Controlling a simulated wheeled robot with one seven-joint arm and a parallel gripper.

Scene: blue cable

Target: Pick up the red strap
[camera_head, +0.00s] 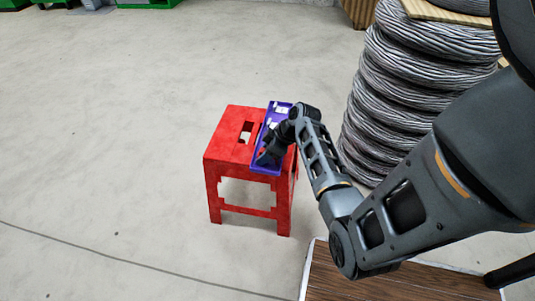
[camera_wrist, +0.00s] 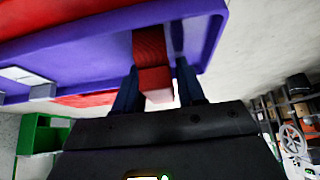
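The red strap (camera_wrist: 150,45) shows in the wrist view as a ribbed red block by the wall of the purple tray (camera_wrist: 80,42). Its near end lies between the two fingers of my gripper (camera_wrist: 157,88). The fingers stand apart on either side of the strap, with a thin light gap beside the right finger, so they look open around it. In the head view my gripper (camera_head: 267,155) is low over the near end of the purple tray (camera_head: 258,167). The strap cannot be made out there; my gripper covers that end.
The tray lies along the right side of a red stool (camera_head: 225,148). White items (camera_head: 281,108) lie at the tray's far end. A large stack of grey cable coils (camera_head: 385,110) stands close on the right. A wooden surface (camera_head: 345,285) is at the bottom. Floor on the left is clear.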

